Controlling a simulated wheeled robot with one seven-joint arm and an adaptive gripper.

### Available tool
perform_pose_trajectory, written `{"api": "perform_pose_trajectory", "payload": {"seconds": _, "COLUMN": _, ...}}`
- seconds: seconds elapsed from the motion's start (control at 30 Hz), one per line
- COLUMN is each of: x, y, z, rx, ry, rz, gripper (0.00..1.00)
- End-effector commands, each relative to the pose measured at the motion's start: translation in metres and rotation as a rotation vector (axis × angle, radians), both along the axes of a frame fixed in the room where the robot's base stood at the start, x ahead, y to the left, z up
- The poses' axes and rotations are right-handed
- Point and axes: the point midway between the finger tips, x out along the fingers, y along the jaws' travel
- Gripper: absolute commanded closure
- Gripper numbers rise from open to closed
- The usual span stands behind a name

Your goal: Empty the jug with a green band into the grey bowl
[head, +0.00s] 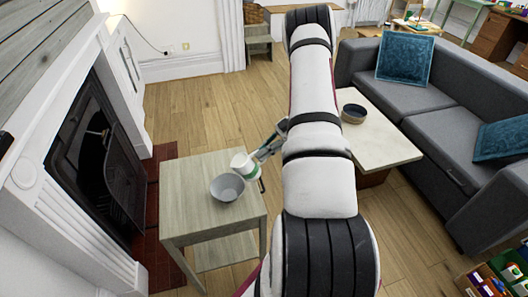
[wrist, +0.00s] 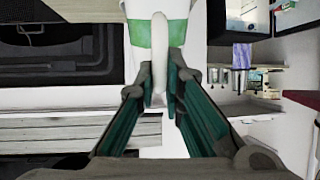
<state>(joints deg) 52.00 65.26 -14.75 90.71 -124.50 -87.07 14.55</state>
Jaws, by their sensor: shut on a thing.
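The white jug with a green band (head: 243,163) is held over the right back part of the side table, just behind and right of the grey bowl (head: 227,188). It looks tilted in the head view. My gripper (head: 264,154) is shut on its handle. In the wrist view the green band (wrist: 139,33) and the white handle (wrist: 160,55) show, with the handle between the fingers of my gripper (wrist: 161,98). The bowl stands upright on the table. The jug's inside is hidden, and I see no stream.
The pale wooden side table (head: 190,212) is otherwise bare. A fireplace (head: 100,150) stands to its left. A low coffee table (head: 385,145) with a dark bowl (head: 354,113) and a grey sofa (head: 450,130) are on the right. Wooden floor is open behind.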

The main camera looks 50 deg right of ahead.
Motion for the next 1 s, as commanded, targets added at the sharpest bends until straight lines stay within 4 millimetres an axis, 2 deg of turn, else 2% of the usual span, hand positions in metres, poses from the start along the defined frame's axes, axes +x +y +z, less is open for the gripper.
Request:
{"api": "perform_pose_trajectory", "payload": {"seconds": 0.5, "x": 0.003, "y": 0.008, "z": 0.011, "rx": -0.196, "ry": 0.097, "rz": 0.002, "gripper": 1.00}}
{"api": "perform_pose_trajectory", "payload": {"seconds": 1.0, "x": 0.008, "y": 0.015, "z": -0.005, "rx": -0.321, "ry": 0.162, "rz": 0.001, "gripper": 1.00}}
